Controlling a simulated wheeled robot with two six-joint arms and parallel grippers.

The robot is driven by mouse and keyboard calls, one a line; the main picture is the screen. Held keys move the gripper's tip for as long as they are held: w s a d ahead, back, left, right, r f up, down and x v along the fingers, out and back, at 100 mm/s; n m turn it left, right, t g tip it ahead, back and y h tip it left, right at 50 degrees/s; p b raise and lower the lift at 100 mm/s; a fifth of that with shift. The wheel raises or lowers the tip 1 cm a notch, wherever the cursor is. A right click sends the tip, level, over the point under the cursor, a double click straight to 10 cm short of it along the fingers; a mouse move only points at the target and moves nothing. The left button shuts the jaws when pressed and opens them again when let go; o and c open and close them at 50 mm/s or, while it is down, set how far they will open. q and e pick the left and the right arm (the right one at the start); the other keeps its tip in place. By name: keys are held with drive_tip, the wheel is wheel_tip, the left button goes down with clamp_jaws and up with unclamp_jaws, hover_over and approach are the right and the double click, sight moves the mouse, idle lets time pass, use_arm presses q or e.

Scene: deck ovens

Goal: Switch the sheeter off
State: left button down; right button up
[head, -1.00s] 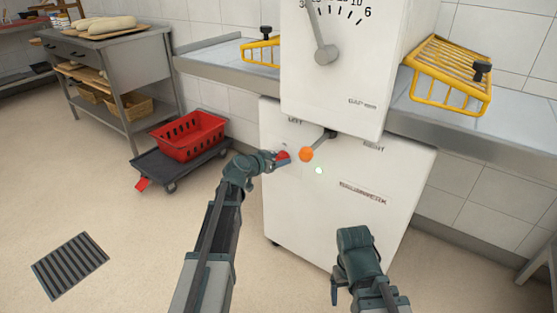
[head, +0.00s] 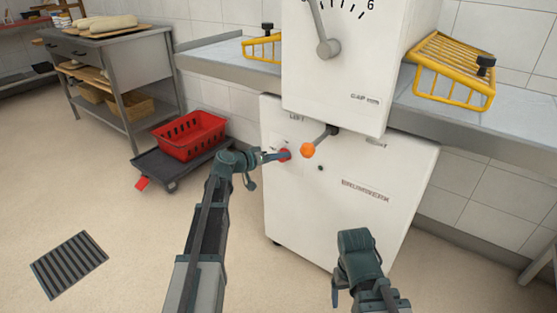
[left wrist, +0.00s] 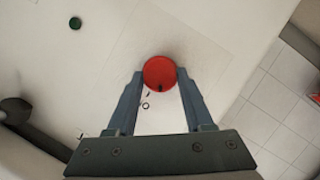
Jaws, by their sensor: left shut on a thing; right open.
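The sheeter is a white machine (head: 345,215) with a gap dial on its upper housing. A round red knob (head: 285,155) is on the left of its front panel. My left gripper (head: 283,154) is shut on the red knob, which shows between the fingertips in the left wrist view (left wrist: 159,72). A small round lamp (head: 320,168) right of the knob looks dark; a dark green round piece (left wrist: 75,23) shows in the left wrist view. My right gripper (head: 337,293) hangs low in front of the machine, apart from it; its fingers are hardly visible.
A lever with an orange ball (head: 307,150) sticks out close to the right of the knob. Yellow wire guards (head: 455,75) stand over the side tables. A red crate (head: 190,135) sits on a dark dolly (head: 165,168) at left.

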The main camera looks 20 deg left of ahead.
use_arm(q)
drive_tip(key=shift+w+a+f+n+t+h+b, duration=0.2)
drive_tip(key=shift+n+h+b, duration=0.45)
drive_tip(key=shift+n+b, duration=0.7)
drive_tip(key=shift+d+f+n+t+h+b, duration=0.1)
drive_tip(key=shift+n+t+h+b, duration=0.15)
drive_tip(key=shift+n+h+b, duration=0.95)
drive_tip(key=shift+w+a+f+n+t+h+b, duration=0.2)
drive_tip(key=shift+n+b, duration=0.8)
drive_tip(key=shift+n, duration=0.75)
drive_tip(key=shift+s+r, duration=0.1)
drive_tip(key=shift+r, duration=0.05)
drive_tip(key=c, duration=0.6)
unclamp_jaws()
drive_tip(key=shift+d, duration=0.1)
drive_tip(key=o, duration=0.3)
drive_tip(key=shift+s, duration=0.1)
